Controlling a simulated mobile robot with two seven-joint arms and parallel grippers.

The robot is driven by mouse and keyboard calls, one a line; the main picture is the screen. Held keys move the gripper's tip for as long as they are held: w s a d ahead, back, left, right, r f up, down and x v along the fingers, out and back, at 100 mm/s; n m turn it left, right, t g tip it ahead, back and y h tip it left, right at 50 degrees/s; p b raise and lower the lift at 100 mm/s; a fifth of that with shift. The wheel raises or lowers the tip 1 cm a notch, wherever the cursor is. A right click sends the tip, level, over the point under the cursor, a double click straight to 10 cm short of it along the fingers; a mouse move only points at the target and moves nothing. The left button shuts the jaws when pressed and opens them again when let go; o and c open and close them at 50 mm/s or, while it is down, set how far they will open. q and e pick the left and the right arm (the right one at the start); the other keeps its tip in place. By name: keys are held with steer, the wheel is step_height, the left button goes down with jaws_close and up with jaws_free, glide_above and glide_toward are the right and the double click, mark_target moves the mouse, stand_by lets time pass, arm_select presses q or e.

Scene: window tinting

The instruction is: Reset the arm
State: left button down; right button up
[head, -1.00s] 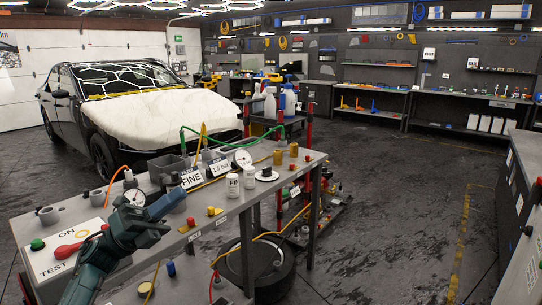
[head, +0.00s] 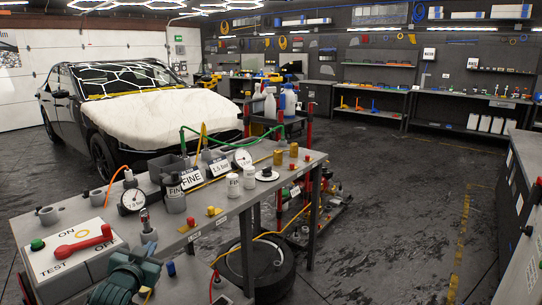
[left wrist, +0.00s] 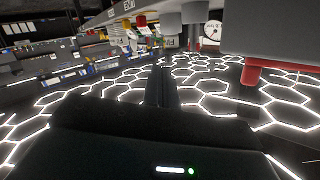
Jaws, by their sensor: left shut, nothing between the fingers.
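My left gripper (head: 132,274) is low in the head view, in front of the near end of the grey workbench (head: 228,207). Its teal body shows, but its fingertips are hard to make out there. In the left wrist view its two dark fingers (left wrist: 162,85) are together with nothing between them. That view appears upside down, with the bench along the top and the lit hexagon lamps below. My right gripper is not in view.
A test box with a red lever (head: 84,245) stands on the bench close behind my left gripper. A tyre (head: 270,270) lies below. Dark floor at right is open.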

arm_select(q)
steer(key=s+d+f+g+h, duration=0.1)
steer(key=s+d+f+g, duration=0.1)
steer(key=s+d+f, duration=0.45)
steer(key=s+d+f+g+h, duration=0.1)
steer(key=s+d+f, duration=0.2)
steer(key=s+f, duration=0.6)
steer(key=s+d+f+g+h, duration=0.1)
steer(key=s+d, duration=0.2)
steer(key=s, duration=0.6)
steer(key=s+d+f+g+h, duration=0.1)
steer(key=s+d, duration=0.3)
steer(key=s, duration=0.6)
steer(key=shift+d+f, duration=0.15)
steer(key=shift+s, duration=0.15)
